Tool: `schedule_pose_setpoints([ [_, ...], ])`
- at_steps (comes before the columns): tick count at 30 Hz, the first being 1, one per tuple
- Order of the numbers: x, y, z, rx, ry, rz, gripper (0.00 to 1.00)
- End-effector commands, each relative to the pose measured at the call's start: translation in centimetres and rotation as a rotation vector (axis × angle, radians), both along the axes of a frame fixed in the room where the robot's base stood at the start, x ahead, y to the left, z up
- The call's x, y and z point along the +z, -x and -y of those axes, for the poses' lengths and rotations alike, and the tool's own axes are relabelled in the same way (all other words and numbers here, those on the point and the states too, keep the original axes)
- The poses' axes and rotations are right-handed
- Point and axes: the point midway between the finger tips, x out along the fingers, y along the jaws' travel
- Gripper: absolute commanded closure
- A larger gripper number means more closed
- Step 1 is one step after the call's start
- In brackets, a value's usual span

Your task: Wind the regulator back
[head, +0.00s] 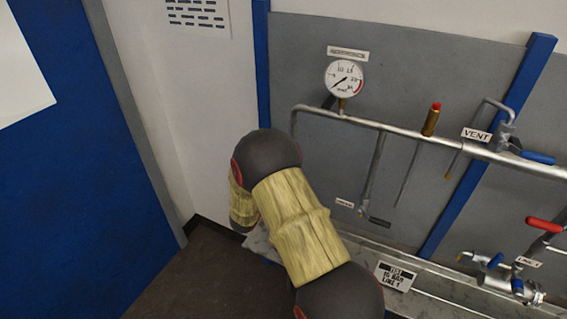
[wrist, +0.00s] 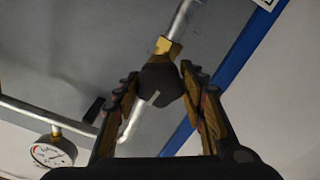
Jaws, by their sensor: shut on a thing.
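The regulator's dark faceted knob (wrist: 160,90), with a pale mark on its face, shows in the middle of the wrist view. A brass fitting (wrist: 167,48) joins it to a grey pipe. My gripper (wrist: 160,76) has one finger on each side of the knob and is shut on it. In the head view my arm hides the knob and gripper. A round white pressure gauge (head: 344,78) stands on the pipe; its needle seems to point to the lower left. The gauge also shows in the wrist view (wrist: 53,151).
A brass fitting with a red top (head: 431,121) stands on the long pipe. To the right are a VENT label (head: 477,134), a blue handle (head: 538,157) and a red handle (head: 543,225). A test sign (head: 396,277) sits low. A blue post (head: 488,145) crosses the panel.

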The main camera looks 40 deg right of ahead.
Motion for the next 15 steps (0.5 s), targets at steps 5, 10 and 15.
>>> schedule_pose_setpoints([
  [5,-0.04,-0.01,-0.06,0.002,0.034,-0.089,0.84],
  [10,-0.1,-0.02,-0.06,0.002,0.055,-0.139,0.84],
  [15,-0.18,-0.01,-0.06,0.002,0.064,-0.161,0.84],
])
